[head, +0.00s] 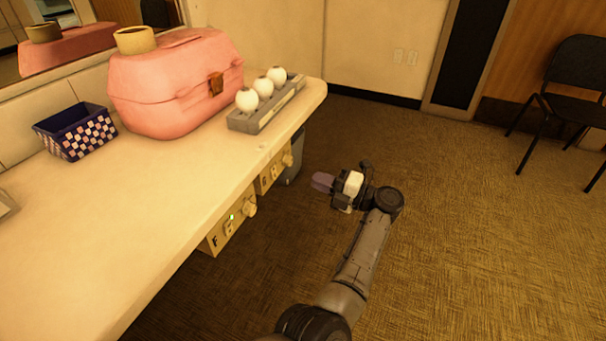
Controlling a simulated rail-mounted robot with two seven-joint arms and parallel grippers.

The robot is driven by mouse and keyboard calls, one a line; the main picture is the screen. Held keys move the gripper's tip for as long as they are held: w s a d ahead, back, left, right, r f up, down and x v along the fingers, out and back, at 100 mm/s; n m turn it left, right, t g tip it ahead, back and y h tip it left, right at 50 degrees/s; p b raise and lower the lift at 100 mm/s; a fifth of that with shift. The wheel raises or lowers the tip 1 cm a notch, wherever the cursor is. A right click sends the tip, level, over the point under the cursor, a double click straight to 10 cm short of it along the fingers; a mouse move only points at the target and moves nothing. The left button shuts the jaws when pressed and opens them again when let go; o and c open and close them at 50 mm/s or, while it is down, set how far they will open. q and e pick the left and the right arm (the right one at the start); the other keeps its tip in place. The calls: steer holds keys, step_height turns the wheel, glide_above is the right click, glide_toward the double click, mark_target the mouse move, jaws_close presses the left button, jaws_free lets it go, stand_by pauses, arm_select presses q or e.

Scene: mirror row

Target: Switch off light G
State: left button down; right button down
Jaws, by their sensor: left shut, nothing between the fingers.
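Two cream switch panels hang under the front edge of the counter. The nearer panel (228,228) carries the letter F, a small switch with a green lit dot, and a round knob (250,207). The farther panel (269,175) also has a switch and a round knob (287,159); its letter is too small to read, so I cannot tell whether it is G. My left gripper (320,182) is shut and empty, out over the floor to the right of the farther panel, its fingers pointing left and apart from it. My right gripper is out of view.
On the counter (110,220) stand a pink case (170,88), a checkered basket (78,134) and a grey strip (265,112) with three white bulbs. A grey bin (292,165) is under the counter's far end. A black chair (575,88) stands far right. The carpet between is clear.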

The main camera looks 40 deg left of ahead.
arm_select(q)
steer(key=shift+r+v, duration=0.15)
steer(key=shift+v, duration=0.7)
steer(key=shift+r+v, duration=0.2)
steer(key=shift+v, duration=0.6)
